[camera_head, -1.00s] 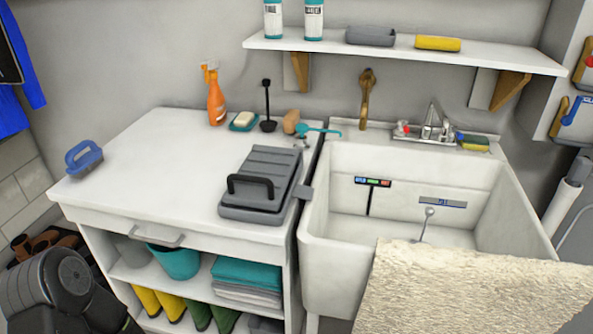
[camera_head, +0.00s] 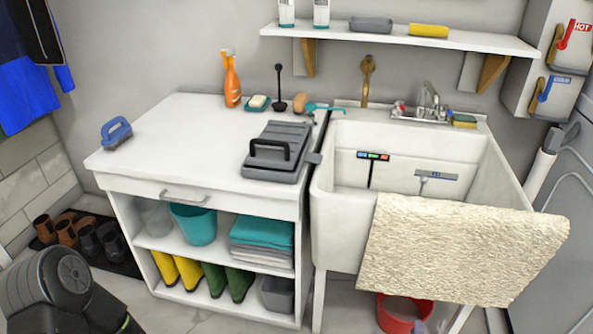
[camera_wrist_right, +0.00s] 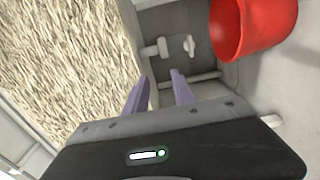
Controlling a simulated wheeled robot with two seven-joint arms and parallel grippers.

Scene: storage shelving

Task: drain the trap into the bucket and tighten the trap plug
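A red bucket (camera_head: 404,312) stands on the floor under the white sink (camera_head: 335,220), partly hidden by the beige textured cloth hanging over the sink's front. The bucket also shows at the upper right of the right wrist view (camera_wrist_right: 262,25). My right gripper (camera_wrist_right: 159,76) is open, with its two purple-grey fingers apart and nothing visible between them. Beyond its fingertips is a grey recessed part with a small wing-shaped piece (camera_wrist_right: 190,46) and a short knob (camera_wrist_right: 155,48). I cannot tell whether these are the trap and its plug. In the head view the trap is not visible. My left gripper is out of view.
The beige cloth (camera_head: 455,250) covers the sink's front right and fills the left of the wrist view. A white counter (camera_head: 180,140) with a grey case (camera_head: 275,160) stands left of the sink. Boots (camera_head: 230,282) and a teal bucket (camera_head: 195,225) sit on shelves below.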

